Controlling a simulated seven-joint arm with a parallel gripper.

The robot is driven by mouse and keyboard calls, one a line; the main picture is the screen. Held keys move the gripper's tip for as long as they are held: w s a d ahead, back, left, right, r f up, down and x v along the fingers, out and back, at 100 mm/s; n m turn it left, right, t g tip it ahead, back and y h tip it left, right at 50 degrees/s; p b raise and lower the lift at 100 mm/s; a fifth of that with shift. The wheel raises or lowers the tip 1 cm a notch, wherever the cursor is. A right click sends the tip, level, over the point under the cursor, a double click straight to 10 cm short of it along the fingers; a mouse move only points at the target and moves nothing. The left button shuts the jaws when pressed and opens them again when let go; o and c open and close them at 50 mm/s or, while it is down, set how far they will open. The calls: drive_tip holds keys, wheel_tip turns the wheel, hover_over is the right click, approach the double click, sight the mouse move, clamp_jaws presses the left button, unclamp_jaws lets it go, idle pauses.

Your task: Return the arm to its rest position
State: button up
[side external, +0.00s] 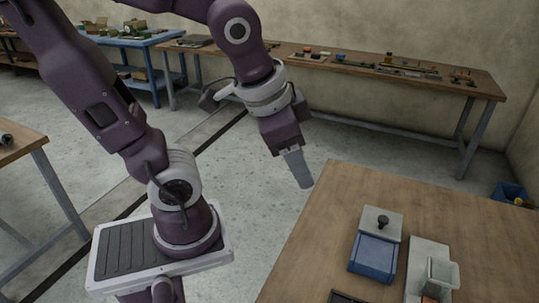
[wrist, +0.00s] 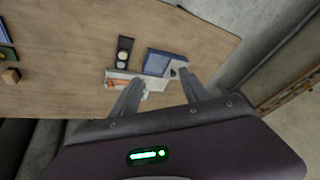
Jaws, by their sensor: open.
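My gripper (side external: 299,170) hangs at the end of my bent arm, in the air beside the left edge of the wooden table (side external: 320,225) in the side external view. It points downward and looks clear of the table. In the wrist view my gripper (wrist: 157,88) has its two fingers spread apart, with nothing held between them. The tabletop objects behind the fingers are farther away, and the fingers partly cover them.
On the table are a blue box (side external: 373,258) beside a grey plate with a black knob (side external: 383,221), a pale tray (side external: 428,252) with a clear container (side external: 441,272), and a dark tray (side external: 346,297). Benches line the wall. Floor around my base is open.

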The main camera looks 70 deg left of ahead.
drive_tip(key=s, duration=0.1)
drive_tip(key=s+r+n, duration=0.1)
drive_tip(key=s, duration=0.1)
drive_tip(key=s+r+n, duration=0.1)
drive_tip(key=s, duration=0.1)
drive_tip(key=shift+s+t+h, duration=0.15)
drive_tip(key=shift+t+h, duration=0.15)
drive_tip(key=shift+t, duration=0.1)
drive_tip(key=shift+r, duration=0.1)
idle(0.7)
